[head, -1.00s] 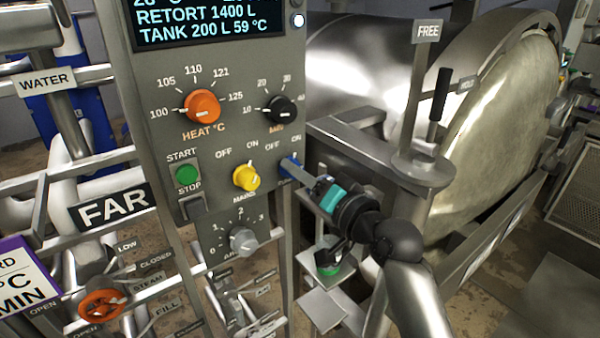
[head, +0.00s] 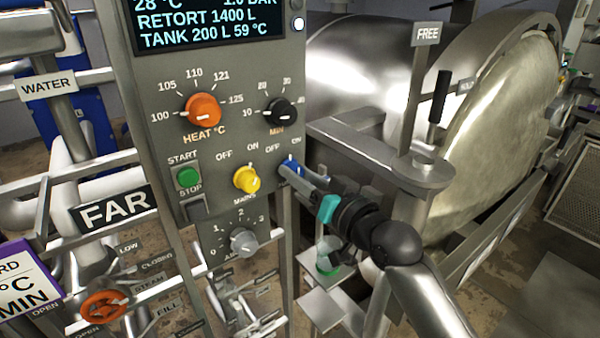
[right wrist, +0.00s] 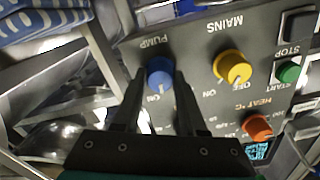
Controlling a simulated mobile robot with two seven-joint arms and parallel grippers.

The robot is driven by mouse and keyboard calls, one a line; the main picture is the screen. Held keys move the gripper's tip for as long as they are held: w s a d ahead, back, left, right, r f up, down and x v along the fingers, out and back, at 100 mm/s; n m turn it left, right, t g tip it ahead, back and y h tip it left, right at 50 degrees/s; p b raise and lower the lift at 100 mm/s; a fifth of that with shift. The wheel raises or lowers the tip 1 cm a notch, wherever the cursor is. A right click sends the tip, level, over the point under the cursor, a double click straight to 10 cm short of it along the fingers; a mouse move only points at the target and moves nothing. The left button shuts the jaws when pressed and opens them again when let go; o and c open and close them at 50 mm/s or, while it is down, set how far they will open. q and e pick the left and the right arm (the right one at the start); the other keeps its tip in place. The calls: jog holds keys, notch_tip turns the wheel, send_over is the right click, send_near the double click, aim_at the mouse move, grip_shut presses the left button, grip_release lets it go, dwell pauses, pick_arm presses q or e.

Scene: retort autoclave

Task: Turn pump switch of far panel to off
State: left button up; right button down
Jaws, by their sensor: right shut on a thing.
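The far panel (head: 220,70) is a grey control box with a screen, beside a "FAR" sign (head: 115,209). Its pump switch (head: 291,162) is a small blue knob at the lower right edge, below OFF and ON labels. My right gripper (head: 287,171) reaches it from the lower right and is shut on it. In the right wrist view the blue pump switch (right wrist: 160,73) sits between the two dark fingers, under the word PUMP. The ON label shows near it; a finger seems to cover its OFF label. The knob's exact angle is hard to read. My left gripper is not in view.
The yellow mains switch (head: 246,179) is just left of the pump switch. The black minutes dial (head: 280,111) and orange heat dial (head: 202,109) are above. The steel retort (head: 370,70) with its round door stands to the right, and a post bears a FREE sign (head: 427,34).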

jog(key=shift+n+p, duration=1)
jog(key=shift+n, duration=2.6)
jog(key=shift+c, duration=2.3)
grip_release()
jog(key=b+v, duration=0.2)
jog(key=v, duration=1.3)
jog(key=shift+s+r, duration=0.1)
